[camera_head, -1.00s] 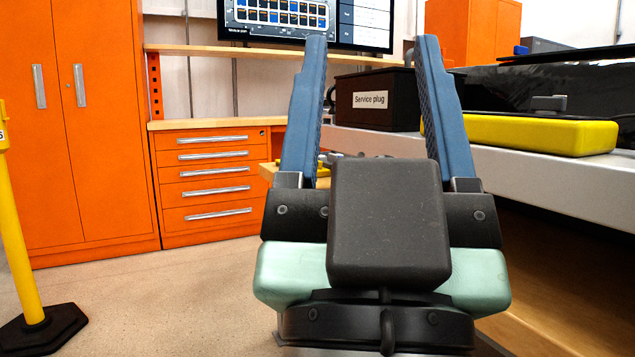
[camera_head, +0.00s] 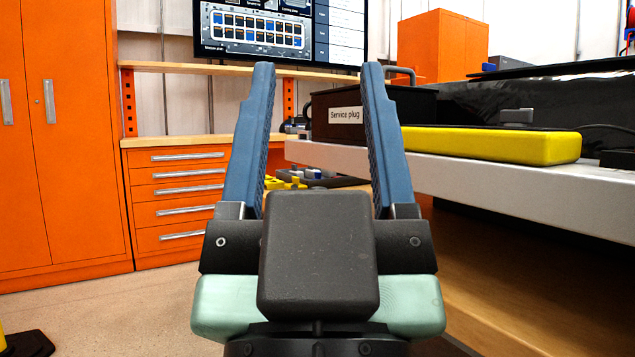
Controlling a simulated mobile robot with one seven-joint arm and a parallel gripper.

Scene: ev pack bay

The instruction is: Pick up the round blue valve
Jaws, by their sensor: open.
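My gripper (camera_head: 318,70) is open and empty. Its two blue fingers point up and away, wide apart, in front of the bench area. I cannot make out a round blue valve for certain. Small blue, white and yellow items (camera_head: 313,173) lie in the gap between my fingers, on or near a dark tray, too small and partly hidden to identify. A tiny blue thing (camera_head: 489,67) shows at the right in front of the orange cabinet, its shape unclear.
A black "Service plug" box (camera_head: 346,115) stands behind my right finger on a light bench (camera_head: 450,170). A yellow block (camera_head: 490,145) lies along that bench. Orange drawers (camera_head: 180,200) and a tall orange cabinet (camera_head: 70,130) stand left. Open floor (camera_head: 130,300) shows at lower left.

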